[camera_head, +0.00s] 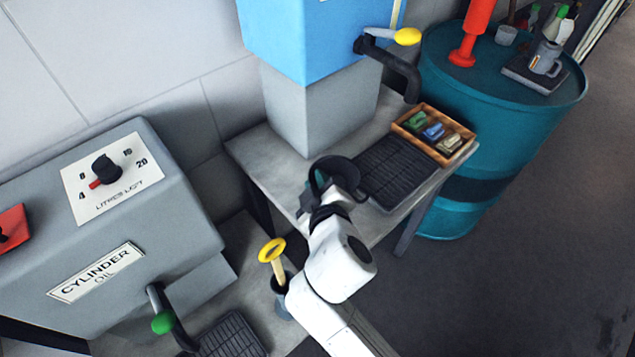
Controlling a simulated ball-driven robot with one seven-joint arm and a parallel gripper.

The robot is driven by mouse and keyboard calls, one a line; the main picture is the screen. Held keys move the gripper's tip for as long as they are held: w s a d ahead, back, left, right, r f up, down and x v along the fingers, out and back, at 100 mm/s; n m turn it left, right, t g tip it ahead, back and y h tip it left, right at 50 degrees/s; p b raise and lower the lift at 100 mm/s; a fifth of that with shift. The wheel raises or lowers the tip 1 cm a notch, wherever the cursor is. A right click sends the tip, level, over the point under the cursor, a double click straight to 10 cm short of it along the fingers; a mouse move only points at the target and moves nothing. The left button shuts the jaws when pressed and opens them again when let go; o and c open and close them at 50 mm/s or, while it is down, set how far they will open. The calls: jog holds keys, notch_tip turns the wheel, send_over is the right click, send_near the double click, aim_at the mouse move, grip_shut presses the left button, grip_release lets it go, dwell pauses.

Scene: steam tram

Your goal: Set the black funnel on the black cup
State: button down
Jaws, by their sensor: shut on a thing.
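A black round piece with a wide rim, which looks like the black funnel (339,170), is at the tip of my gripper (326,194), over the front left part of the grey bench. My gripper is shut on it, though the fingers are mostly hidden by the dark wrist. A bit of teal shows at the funnel's left side; I cannot tell what it belongs to. I cannot make out the black cup for certain; my gripper and the funnel may hide it. Whether the funnel touches anything below is not clear.
A blue and grey dispenser (318,110) with a yellow-knobbed lever stands behind. A black grate (398,170) and a wooden tray (462,152) lie right, before a teal drum (480,110). A cylinder-oil tank (120,230) stands left.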

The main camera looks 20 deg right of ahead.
jog(key=shift+f+b, duration=1)
jog(key=shift+f, duration=0.2)
dwell(0.4)
jog(key=c, duration=0.9)
grip_release()
jog(key=shift+c, duration=0.2)
jog(key=shift+w+r+p+v, duration=0.15)
jog(key=shift+p+v, duration=0.3)
jog(key=shift+v, duration=0.5)
jog(key=shift+r+p+v, duration=0.2)
jog(key=shift+p+v, duration=0.2)
jog(key=shift+v, duration=0.5)
jog(key=shift+w+r+p+v, duration=0.15)
jog(key=shift+p+v, duration=0.3)
jog(key=shift+v, duration=0.5)
jog(key=shift+r, duration=0.15)
